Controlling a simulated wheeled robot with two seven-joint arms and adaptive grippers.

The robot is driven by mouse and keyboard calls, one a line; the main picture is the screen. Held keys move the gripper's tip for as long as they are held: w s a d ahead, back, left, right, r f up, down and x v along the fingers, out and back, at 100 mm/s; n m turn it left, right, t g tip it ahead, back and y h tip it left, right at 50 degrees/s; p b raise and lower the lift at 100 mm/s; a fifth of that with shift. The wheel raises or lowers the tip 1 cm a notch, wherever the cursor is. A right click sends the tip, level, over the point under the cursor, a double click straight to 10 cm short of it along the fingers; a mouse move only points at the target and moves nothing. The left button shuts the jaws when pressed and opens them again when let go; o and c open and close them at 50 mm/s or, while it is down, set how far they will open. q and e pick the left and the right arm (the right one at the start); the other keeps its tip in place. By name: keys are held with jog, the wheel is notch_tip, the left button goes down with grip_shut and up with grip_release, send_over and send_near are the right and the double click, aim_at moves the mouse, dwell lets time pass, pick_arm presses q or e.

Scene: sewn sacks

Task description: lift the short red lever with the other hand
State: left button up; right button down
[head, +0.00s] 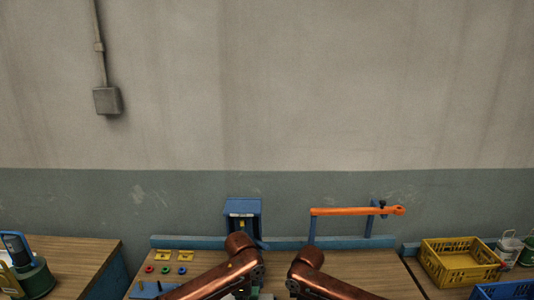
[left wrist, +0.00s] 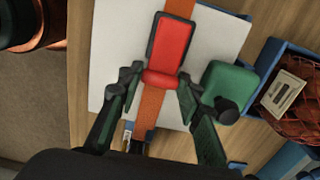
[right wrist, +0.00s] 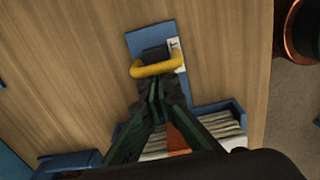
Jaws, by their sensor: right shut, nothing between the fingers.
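The short red lever (left wrist: 168,46) shows in the left wrist view, a red face in a black frame, lying over an orange strip (left wrist: 150,112). My left gripper (left wrist: 157,82) is open, with one finger on either side of the lever's near end. I cannot tell whether the fingers touch it. In the right wrist view my right gripper (right wrist: 158,88) is shut and empty. Its tips are just below a yellow loop handle (right wrist: 157,69) on a blue plate (right wrist: 152,36). In the head view the lever and both grippers are not clearly visible.
A green block (left wrist: 227,86) with a black knob stands right of the lever. A blue tray (left wrist: 273,66) holds a red netted thing. In the head view an orange bar (head: 358,211) rises at the bench's back, and a yellow crate (head: 461,262) stands right.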

pick_arm(q)
jog(key=c, duration=0.5)
jog(key=shift+c, duration=0.2)
jog(key=shift+r, duration=0.15)
jog(key=shift+w+a+r, duration=0.1)
jog(key=shift+a+r, duration=0.05)
jog(key=shift+r, duration=0.7)
jog(key=shift+o, duration=0.2)
jog(key=shift+a+r, duration=0.3)
jog(key=shift+r, duration=0.3)
jog(key=shift+a, duration=0.1)
jog(key=shift+c, duration=0.2)
